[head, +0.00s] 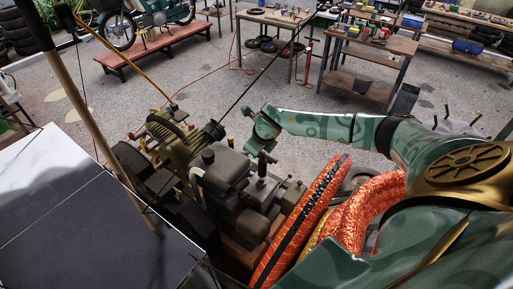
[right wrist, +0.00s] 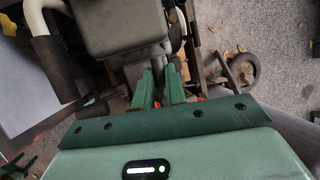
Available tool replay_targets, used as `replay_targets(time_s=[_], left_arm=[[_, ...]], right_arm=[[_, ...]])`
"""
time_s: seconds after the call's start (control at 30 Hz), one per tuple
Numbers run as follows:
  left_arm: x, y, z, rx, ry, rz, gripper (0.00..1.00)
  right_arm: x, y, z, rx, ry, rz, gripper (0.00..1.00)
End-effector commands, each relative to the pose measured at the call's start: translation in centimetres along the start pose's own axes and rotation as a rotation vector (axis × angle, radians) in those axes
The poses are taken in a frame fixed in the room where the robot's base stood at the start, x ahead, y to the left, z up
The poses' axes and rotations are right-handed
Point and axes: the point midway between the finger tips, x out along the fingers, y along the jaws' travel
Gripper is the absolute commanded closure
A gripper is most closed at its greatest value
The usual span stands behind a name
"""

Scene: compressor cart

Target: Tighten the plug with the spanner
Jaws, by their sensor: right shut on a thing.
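My right gripper (head: 262,150) is over the near right side of the compressor's engine (head: 225,180) in the head view. In the right wrist view its two green fingers (right wrist: 158,90) are close together on a slim dark thing, which looks like the spanner (right wrist: 157,92); most of it is hidden by the fingers. The engine's dark box-shaped housing (right wrist: 105,25) lies just beyond the fingertips. I cannot make out the plug, nor whether the spanner touches it.
An olive pump (head: 172,135) is at the cart's far end. Orange hose coils (head: 310,215) lie right of the engine, below my right arm. A pale panel (head: 70,215) and a wooden pole (head: 85,90) stand at left. Workbenches (head: 370,60) are farther back, with open floor between.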

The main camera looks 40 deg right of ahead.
Motion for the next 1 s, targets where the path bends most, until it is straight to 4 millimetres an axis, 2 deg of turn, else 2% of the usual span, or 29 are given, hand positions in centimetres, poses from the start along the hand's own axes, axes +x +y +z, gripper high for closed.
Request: replay_targets(time_s=[0.8, 1.0], left_arm=[[-4.7, -0.2, -0.6, 0.0, 0.001, -0.001, 0.48], [-5.1, -0.2, -0.7, 0.0, 0.001, -0.001, 0.48]], right_arm=[[-5.6, -1.2, 2.4, 0.0, -0.001, 0.0, 1.0], [-6.2, -1.3, 2.6, 0.0, 0.0, 0.0, 1.0]])
